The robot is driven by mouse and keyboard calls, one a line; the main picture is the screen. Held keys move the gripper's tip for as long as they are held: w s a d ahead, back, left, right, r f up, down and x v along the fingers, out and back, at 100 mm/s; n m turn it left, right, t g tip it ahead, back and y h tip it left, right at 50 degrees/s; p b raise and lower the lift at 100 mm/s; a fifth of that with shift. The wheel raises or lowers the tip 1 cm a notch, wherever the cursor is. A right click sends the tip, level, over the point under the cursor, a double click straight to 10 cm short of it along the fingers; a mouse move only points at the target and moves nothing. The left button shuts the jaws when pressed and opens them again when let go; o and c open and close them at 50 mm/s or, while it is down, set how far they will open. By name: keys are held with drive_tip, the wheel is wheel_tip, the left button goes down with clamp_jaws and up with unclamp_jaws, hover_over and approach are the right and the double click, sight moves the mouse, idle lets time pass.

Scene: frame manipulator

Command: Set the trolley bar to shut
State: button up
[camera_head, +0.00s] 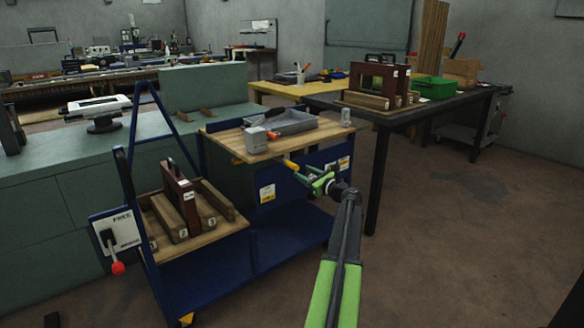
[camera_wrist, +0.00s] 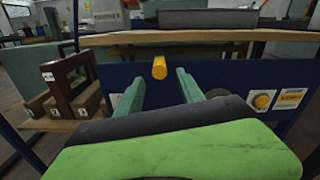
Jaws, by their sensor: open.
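The blue trolley (camera_head: 290,228) stands in front of me with a wooden top. A short yellow bar end (camera_head: 291,165) juts from its front just under the top; it also shows in the wrist view (camera_wrist: 159,67). My gripper (camera_head: 313,182) is open and empty, with its green fingers toward that bar. In the wrist view the bar end lies between the two fingertips (camera_wrist: 160,88), slightly beyond them, with gaps on both sides. A red-knobbed lever (camera_head: 115,255) hangs on a plate marked FREE at the trolley's left end. I cannot tell which one is the trolley bar.
A grey tray (camera_head: 280,122) lies on the trolley top. A brown frame with a handle (camera_head: 180,198) stands among wooden blocks on the lower left shelf. A dark table (camera_head: 385,112) stands behind, right. Floor at right is clear. A yellow round knob (camera_wrist: 262,101) sits on the trolley front.

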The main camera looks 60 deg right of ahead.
sight(292, 166)
drive_tip(key=x, duration=0.8)
drive_tip(key=shift+w, duration=0.2)
drive_tip(key=shift+c, duration=0.2)
drive_tip(key=shift+f, duration=0.1)
clamp_jaws()
drive_tip(key=shift+s, duration=0.1)
idle(0.6)
